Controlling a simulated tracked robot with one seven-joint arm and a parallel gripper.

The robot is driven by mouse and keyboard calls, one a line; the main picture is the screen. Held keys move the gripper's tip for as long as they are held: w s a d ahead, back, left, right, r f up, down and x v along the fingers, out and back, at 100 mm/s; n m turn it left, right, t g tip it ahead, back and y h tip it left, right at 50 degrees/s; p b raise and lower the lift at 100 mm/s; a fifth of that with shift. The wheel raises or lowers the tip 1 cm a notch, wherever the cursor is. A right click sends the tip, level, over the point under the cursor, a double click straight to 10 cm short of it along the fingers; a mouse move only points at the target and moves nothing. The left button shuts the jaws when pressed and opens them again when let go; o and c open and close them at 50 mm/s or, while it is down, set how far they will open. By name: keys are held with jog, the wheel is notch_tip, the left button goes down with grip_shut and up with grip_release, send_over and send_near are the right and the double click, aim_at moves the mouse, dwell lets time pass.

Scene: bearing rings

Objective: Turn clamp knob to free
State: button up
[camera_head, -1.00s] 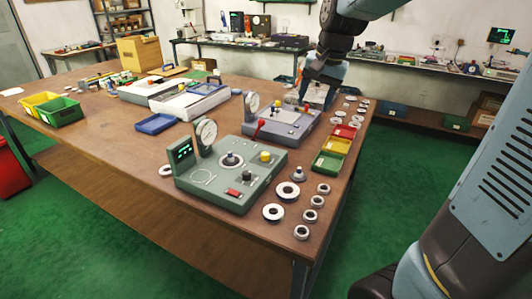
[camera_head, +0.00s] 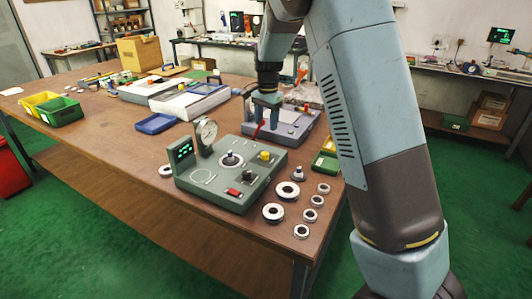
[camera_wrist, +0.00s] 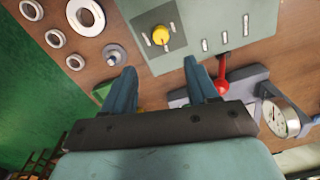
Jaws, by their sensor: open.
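A yellow knob (camera_head: 265,156) sits on top of the green box (camera_head: 215,190). In the wrist view the yellow knob (camera_wrist: 160,35) has short pale marks around it on the green panel (camera_wrist: 205,25). A dark knob (camera_head: 247,176) is also on the box; no readable label shows which is the clamp knob. My gripper (camera_head: 266,122) is over the grey fixture behind the green box. In the wrist view my gripper (camera_wrist: 160,70) is open and empty, its fingers spread below the yellow knob in the picture, not around it.
A red-ball lever (camera_wrist: 222,85) stands close to one finger, and a dial gauge (camera_wrist: 280,118) is beside it. Another gauge (camera_head: 206,131) stands on the green box. Several metal rings (camera_head: 288,191) lie right of the box. A blue tray (camera_head: 156,123) lies behind left.

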aim_at(265, 153)
jog(key=f, duration=1.3)
jog(key=shift+w+a+f, duration=0.15)
jog(key=shift+a+f, duration=0.05)
jog(key=shift+f, duration=0.05)
